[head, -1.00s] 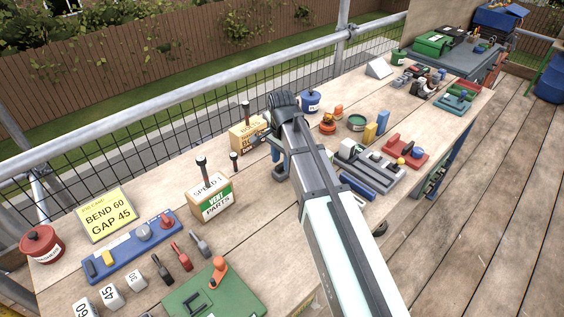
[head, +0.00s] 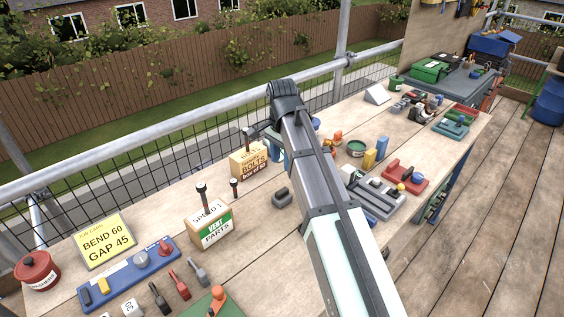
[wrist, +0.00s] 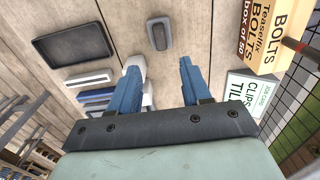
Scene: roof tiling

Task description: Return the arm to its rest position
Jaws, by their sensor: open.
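My gripper shows in the wrist view (wrist: 160,72) with its two blue fingers apart and nothing between them. In the head view my arm reaches up over the middle of the bench (head: 262,237), and the arm hides most of the gripper. A small dark grey block (head: 282,197) lies on the bench just below the gripper in the picture. It also shows in the wrist view (wrist: 158,35), beyond the fingertips and apart from them.
A bolts box (head: 249,162) and a parts box (head: 209,225) stand left of my arm. A blue tool rack (head: 130,272) and yellow job card (head: 104,240) lie further left. A red block (head: 405,177) and grey fixture lie right. A railing (head: 180,120) runs behind the bench.

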